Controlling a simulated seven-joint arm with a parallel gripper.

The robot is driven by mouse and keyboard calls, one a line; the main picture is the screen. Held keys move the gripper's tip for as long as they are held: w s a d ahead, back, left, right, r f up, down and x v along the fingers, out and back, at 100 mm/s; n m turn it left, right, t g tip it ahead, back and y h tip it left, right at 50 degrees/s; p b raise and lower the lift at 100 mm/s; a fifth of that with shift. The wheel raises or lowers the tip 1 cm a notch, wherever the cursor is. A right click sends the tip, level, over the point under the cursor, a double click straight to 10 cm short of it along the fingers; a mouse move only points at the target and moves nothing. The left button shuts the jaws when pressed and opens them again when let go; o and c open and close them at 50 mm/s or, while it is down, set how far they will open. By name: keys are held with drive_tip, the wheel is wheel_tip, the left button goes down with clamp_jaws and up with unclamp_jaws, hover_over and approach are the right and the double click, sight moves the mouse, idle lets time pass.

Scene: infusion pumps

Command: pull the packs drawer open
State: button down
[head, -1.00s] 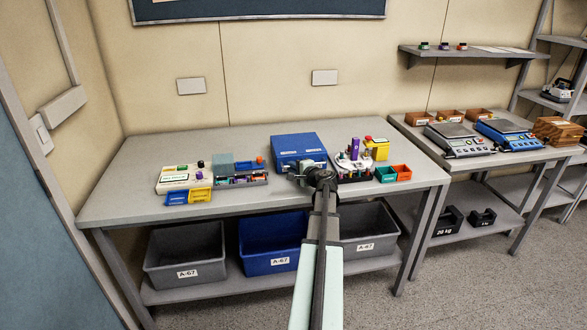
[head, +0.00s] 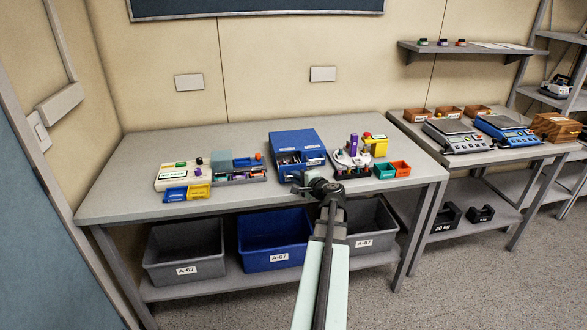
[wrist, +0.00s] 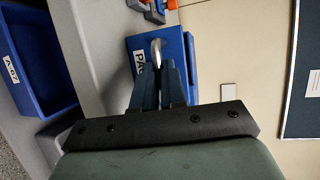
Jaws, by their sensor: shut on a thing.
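The blue drawer cabinet (head: 294,138) stands on the middle bench. Its left drawer, the packs drawer (head: 289,157), stands out at the front, and small mixed contents show inside it. In the wrist view the blue front with a white label starting "PA" (wrist: 139,62) is in front of my fingers. A metal loop handle (wrist: 155,47) stands out from it. My gripper (wrist: 158,78) is shut on this handle. In the head view my gripper (head: 299,186) is at the bench's front edge, and it partly hides the drawer front.
A cream device (head: 175,175) and yellow and blue trays (head: 187,193) lie to the left. A round white stand (head: 352,158) and green and orange bins (head: 391,169) are close on the right. Grey and blue tubs (head: 270,240) sit on the shelf below.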

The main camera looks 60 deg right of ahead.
drive_tip(key=s+a, duration=0.3)
drive_tip(key=shift+s+a, duration=0.3)
drive_tip(key=shift+s, duration=0.1)
drive_tip(key=c, duration=1.2)
unclamp_jaws()
